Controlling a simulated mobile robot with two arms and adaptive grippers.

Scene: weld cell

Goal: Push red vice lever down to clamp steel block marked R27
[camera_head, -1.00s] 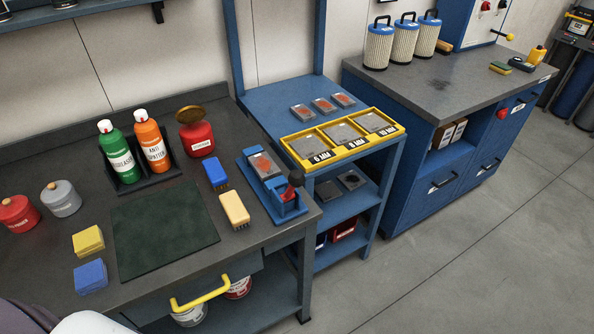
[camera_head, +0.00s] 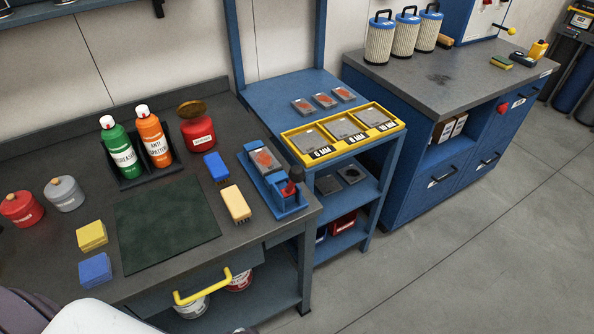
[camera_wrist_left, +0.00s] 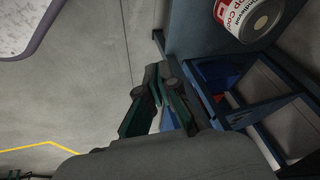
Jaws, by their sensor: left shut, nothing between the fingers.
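The blue vice (camera_head: 292,210) stands at the right end of the dark workbench. A grey steel block with an orange-red mark (camera_head: 264,160) lies in it; the marking is too small to read. The red lever (camera_head: 290,188) with its dark knob stands up at the vice's near right end. My left gripper (camera_wrist_left: 158,82) shows only in the left wrist view, its dark fingers shut and empty. It is low, near the bench's underside and shelf, away from the vice. My right gripper is in no view.
A yellow brush (camera_head: 236,203) and a blue brush (camera_head: 216,167) lie left of the vice. A dark green mat (camera_head: 166,225) covers the bench middle. A yellow tray (camera_head: 343,134) sits on the blue stand to the right. A yellow drawer handle (camera_head: 203,290) juts from the bench front.

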